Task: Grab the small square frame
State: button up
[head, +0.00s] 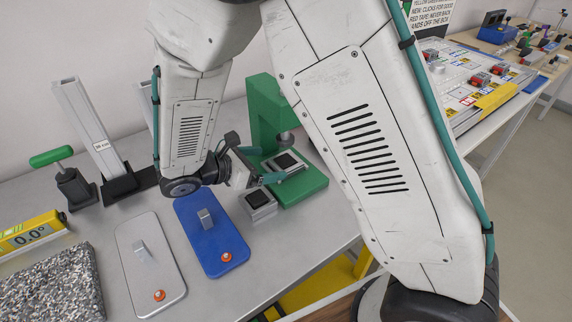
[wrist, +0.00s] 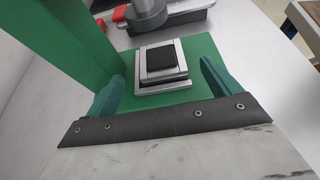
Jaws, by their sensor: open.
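A small square silver frame with a black centre (wrist: 163,62) lies on a green base in the wrist view, ahead of and between my fingers, apart from both. The head view shows a square frame with a black centre (head: 287,162) on the green press base, partly behind my gripper. A similar square piece (head: 259,202) lies on the bench in front of that base. My gripper (head: 258,165) is open, its teal fingers spread, with nothing between the tips.
The green press (head: 263,112) stands behind my gripper; its grey ram (wrist: 149,12) is close beyond the frame. A blue plate (head: 190,218) and a grey plate (head: 128,240) lie to the left. A yellow level (head: 30,233) and a speckled slab (head: 55,285) are further left.

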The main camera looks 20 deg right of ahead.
aim_at(279, 161)
jog(key=x, duration=0.5)
jog(key=shift+f, duration=0.1)
jog(key=c, duration=1.2)
jog(key=shift+c, duration=0.2)
